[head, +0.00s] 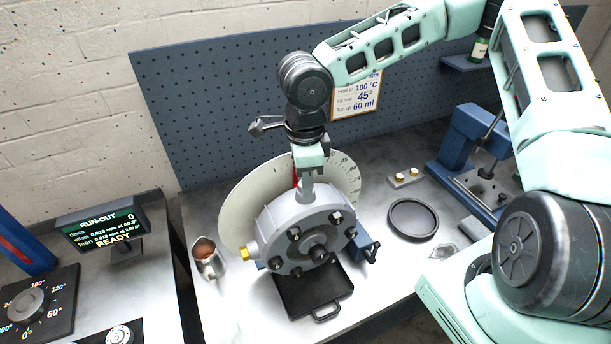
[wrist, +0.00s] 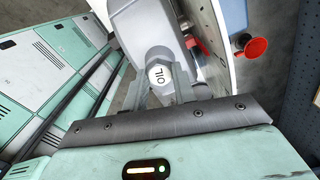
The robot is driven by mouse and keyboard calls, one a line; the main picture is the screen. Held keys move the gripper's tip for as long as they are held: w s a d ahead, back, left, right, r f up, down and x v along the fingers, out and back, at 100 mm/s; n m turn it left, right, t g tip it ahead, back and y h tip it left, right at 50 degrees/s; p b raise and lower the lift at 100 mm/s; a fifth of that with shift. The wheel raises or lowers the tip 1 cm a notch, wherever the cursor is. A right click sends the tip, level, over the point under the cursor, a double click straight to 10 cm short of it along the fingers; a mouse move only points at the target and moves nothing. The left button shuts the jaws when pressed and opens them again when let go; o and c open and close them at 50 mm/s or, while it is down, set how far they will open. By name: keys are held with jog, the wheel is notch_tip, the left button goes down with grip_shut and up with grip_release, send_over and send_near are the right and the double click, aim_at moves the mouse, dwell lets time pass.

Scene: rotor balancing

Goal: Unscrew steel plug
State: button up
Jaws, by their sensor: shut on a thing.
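The steel plug (wrist: 159,74) is a pale hexagonal cap marked OIL, seen between my fingers in the wrist view. It sits at the top of the round grey housing (head: 286,225), which has dark bolts around its face. My gripper (head: 308,183) comes down from above onto the top of the housing and is shut on the plug. The fingers (wrist: 163,88) lie on either side of the hexagon in the wrist view. In the head view the gripper mostly hides the plug, and its thread is not visible.
A large graduated disc (head: 345,180) stands behind the housing. A brass plug (head: 245,253) sticks out at its lower left. A blue press (head: 472,150) stands farther right.

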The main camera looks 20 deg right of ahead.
jog(key=shift+s+a+f+n, duration=0.15)
jog(key=shift+s+f+n, duration=0.15)
jog(key=shift+n, duration=0.1)
jog(key=shift+w+r, duration=0.15)
jog(key=shift+r, duration=0.1)
jog(key=o, duration=1.1)
jog(key=shift+w+d, duration=0.1)
jog(key=shift+d, duration=0.1)
jog(key=shift+w, duration=0.1)
